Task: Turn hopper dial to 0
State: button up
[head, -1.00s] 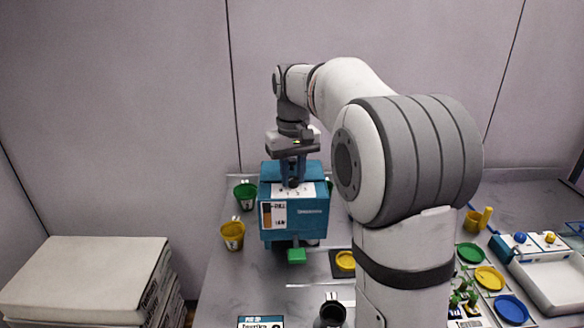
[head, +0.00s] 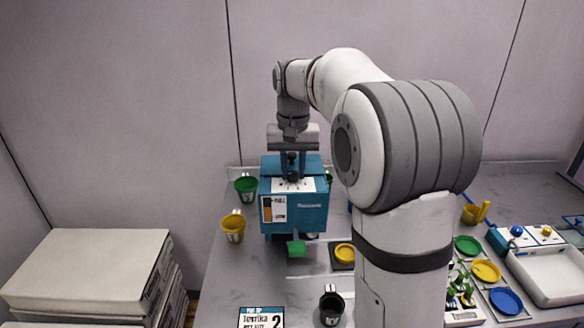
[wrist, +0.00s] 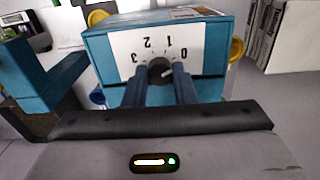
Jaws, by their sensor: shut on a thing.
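The blue hopper (head: 300,214) stands on the bench, with a white scale plate on its sloping top front. In the wrist view the scale plate (wrist: 124,46) shows 3, 2, 1 and 0 upside down, with 0 at the right. The dark round dial (wrist: 159,68) sits below the numbers; it also shows in the head view (head: 292,178). Its pale pointer mark leans right, toward the 0 side; I cannot tell whether it lines up exactly. My gripper (wrist: 158,80) is shut on the dial, one blue finger on each side. In the head view my gripper (head: 292,170) points down at it.
A yellow disc (head: 345,253) and a black cup (head: 331,309) are in front.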

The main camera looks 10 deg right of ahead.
aim_at(293, 173)
jog(key=shift+r, duration=0.1)
jog(key=o, duration=1)
notch_tip(293, 173, up, 8)
jog(key=shift+f, duration=0.15)
jog(key=s+f+n+t, duration=0.1)
jog(key=s+f, duration=0.6)
jog(key=s, duration=0.6)
jog(key=s+f+n+t, duration=0.1)
jog(key=s+f+t, duration=0.1)
jog(key=s+f, duration=0.6)
jog(key=s, duration=0.4)
jog(key=shift+s+f, duration=0.3)
jog(key=shift+s, duration=0.1)
